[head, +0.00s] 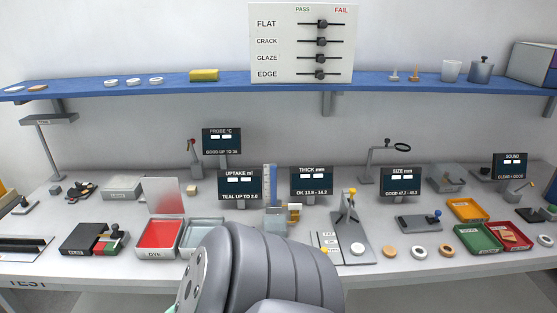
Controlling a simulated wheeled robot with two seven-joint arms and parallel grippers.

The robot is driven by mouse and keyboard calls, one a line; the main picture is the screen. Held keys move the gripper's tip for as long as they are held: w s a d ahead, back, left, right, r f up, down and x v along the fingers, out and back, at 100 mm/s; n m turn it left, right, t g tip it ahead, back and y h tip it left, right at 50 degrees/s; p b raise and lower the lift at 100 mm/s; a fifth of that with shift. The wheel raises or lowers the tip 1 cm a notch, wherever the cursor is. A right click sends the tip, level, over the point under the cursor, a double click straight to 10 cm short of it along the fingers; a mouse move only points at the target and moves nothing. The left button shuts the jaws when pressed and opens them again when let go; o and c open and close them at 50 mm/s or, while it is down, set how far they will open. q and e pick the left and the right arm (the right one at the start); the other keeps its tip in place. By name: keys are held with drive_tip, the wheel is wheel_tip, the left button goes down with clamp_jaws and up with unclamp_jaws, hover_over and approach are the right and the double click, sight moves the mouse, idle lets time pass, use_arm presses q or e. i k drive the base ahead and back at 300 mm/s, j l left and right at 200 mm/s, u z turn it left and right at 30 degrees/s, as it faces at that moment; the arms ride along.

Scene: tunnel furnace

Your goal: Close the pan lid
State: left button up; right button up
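The pan marked DYE (157,253) stands on the bench left of centre, a pale metal tray with red liquid in it. Its lid (163,195) stands up at the pan's back edge, open, a thin pale plate with a pinkish tint. The red surface in the pan is uncovered. A large grey link of my own arm rises from the bottom centre, to the right of the pan and apart from it in the picture. Neither of my grippers can be made out in the head view.
A second pale tray (187,253) stands just right of the DYE pan, partly behind my arm. A black box (80,238) and a stamp-like block with red and green (110,243) are to the left. An uptake display (240,185) stands behind right.

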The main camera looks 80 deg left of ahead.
sight(162, 195)
drive_tip(key=u, duration=3.45)
